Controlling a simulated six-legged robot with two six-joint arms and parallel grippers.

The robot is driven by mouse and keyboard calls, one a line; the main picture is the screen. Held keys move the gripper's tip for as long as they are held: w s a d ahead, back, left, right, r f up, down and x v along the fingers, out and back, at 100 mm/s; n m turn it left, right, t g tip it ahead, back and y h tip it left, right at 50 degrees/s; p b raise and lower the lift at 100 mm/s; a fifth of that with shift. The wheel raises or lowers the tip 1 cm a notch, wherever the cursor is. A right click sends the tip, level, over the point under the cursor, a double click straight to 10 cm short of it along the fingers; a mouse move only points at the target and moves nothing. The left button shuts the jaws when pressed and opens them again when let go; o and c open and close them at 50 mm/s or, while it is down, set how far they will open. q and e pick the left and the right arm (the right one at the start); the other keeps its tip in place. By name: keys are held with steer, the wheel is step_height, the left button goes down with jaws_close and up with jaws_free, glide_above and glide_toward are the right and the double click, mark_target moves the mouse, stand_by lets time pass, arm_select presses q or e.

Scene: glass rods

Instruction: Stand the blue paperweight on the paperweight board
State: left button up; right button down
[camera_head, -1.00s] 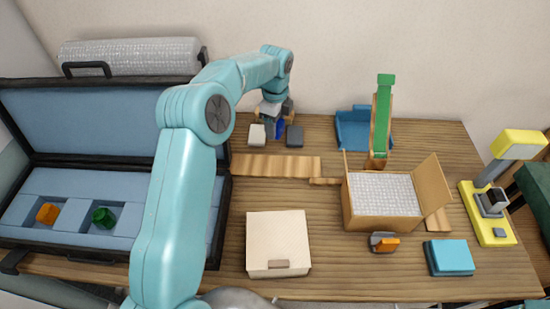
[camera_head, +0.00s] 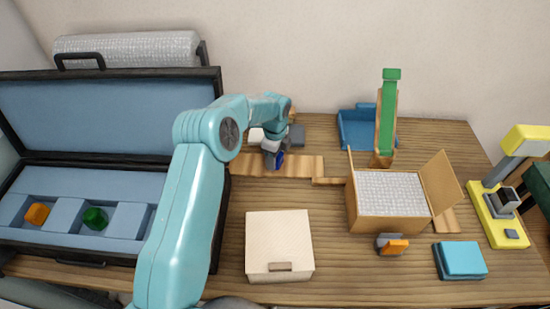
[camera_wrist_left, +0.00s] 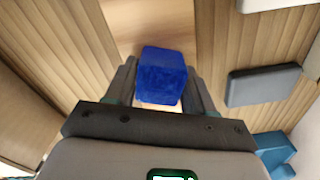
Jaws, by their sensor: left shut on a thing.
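My left gripper (camera_head: 274,157) is shut on the blue paperweight (camera_head: 280,161), a dark blue block. In the left wrist view the paperweight (camera_wrist_left: 162,74) sits between the two fingers (camera_wrist_left: 160,82), one on each side. It is over a long light wooden board (camera_head: 306,167), which is probably the paperweight board; its light surface (camera_wrist_left: 150,22) shows beyond the block. I cannot tell whether the block touches it. My right gripper is not in view.
A grey pad (camera_head: 297,135) and a white pad (camera_head: 256,135) lie behind the board. A blue tray (camera_head: 354,130), a green piece (camera_head: 387,110) and an open carton (camera_head: 388,218) stand right. An open case (camera_head: 60,238) holds orange and green pieces. A pale box (camera_head: 278,240) stands in front.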

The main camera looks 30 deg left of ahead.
arm_select(q)
steer(key=shift+s+a, duration=0.1)
steer(key=shift+f, duration=0.15)
steer(key=o, duration=1.2)
steer(key=shift+w, duration=0.2)
steer(key=shift+o, duration=0.2)
steer(key=shift+s, duration=0.1)
steer(key=shift+s, duration=0.1)
steer(key=shift+r, duration=0.35)
step_height(320, 180, up, 10)
steer(key=p, duration=0.4)
steer(key=shift+r+p, duration=0.1)
steer(key=shift+p, duration=0.3)
steer(key=shift+r, duration=0.75)
